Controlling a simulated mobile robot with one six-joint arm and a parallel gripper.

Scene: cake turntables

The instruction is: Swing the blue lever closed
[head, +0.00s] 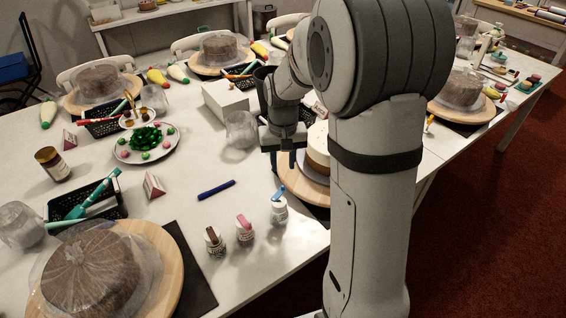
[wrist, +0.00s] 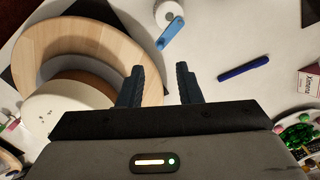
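The blue lever (wrist: 169,34) sticks out from the top of a small white bottle (wrist: 168,12) at the top of the wrist view, angled down and left. In the head view this bottle (head: 279,214) stands near the table's front edge with the blue lever (head: 278,193) on top. My gripper (wrist: 160,85) is open and empty, its two dark fingers apart and pointing toward the bottle without touching it. In the head view my gripper (head: 284,160) is above the table, behind the bottle and beside a cake (head: 317,150).
Bottles with a pink lever (head: 244,222) and a dark red lever (head: 212,234) stand left of the blue one. A blue pen (head: 216,189) lies on the table behind them. A wooden turntable (wrist: 122,47) is left of my gripper in the wrist view.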

